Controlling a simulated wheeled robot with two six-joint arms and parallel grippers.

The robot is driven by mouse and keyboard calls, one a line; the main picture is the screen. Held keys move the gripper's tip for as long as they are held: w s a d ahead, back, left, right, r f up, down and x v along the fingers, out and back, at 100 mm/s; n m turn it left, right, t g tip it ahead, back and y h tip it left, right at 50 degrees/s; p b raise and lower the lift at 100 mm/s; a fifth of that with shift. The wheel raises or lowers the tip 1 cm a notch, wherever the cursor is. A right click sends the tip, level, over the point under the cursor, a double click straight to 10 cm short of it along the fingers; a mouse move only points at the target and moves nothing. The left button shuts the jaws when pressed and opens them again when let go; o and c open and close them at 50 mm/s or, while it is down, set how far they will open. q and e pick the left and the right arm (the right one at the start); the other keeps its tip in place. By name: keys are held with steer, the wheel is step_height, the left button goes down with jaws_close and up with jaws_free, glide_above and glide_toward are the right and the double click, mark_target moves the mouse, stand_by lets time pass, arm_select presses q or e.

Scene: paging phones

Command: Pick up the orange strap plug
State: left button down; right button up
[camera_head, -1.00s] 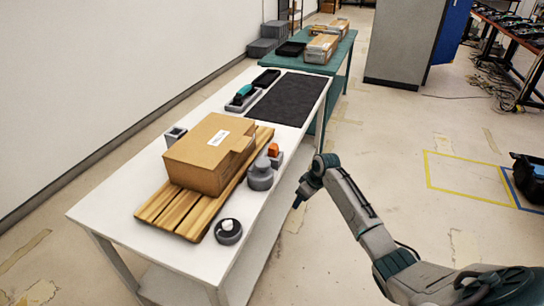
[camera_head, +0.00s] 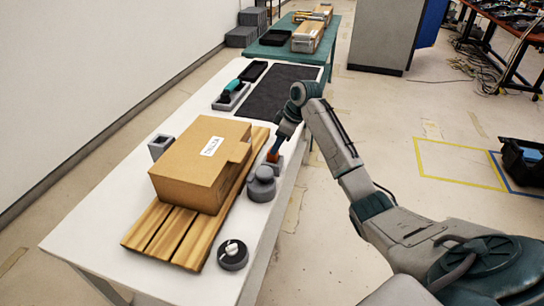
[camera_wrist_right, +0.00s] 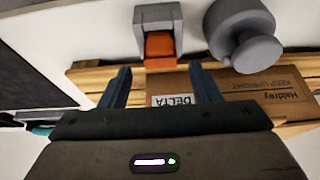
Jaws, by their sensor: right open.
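The orange strap plug (camera_wrist_right: 159,46) sits in a small grey holder (camera_wrist_right: 153,14) on the white table, beside the cardboard box. In the head view the plug (camera_head: 272,157) shows just below the fingers of my right gripper (camera_head: 276,148), which partly cover it. In the right wrist view my right gripper (camera_wrist_right: 160,74) is open and empty. Its two fingers stand apart, and the plug lies ahead of the gap between them, roughly centred. I cannot tell whether a finger touches it. My left gripper is not in view.
A cardboard box (camera_head: 200,166) stands on a wooden pallet (camera_head: 158,232). A grey knobbed cylinder (camera_head: 262,184) is close beside the plug's holder. A round dark pot (camera_head: 233,255) sits at the table's near end. A black mat (camera_head: 280,92) covers the far part.

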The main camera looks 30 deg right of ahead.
mark_target(273, 158)
steer(key=p+x, duration=0.1)
steer(key=x, duration=0.3)
steer(key=shift+a+f, duration=0.15)
steer(key=shift+w+a+f, duration=0.1)
steer(key=shift+f, duration=0.35)
steer(key=shift+c, duration=0.3)
steer(key=c, duration=0.4)
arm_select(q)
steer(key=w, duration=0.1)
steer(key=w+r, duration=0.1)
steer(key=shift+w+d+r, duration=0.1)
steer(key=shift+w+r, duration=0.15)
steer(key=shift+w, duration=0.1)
arm_select(e)
steer(key=c, duration=0.6)
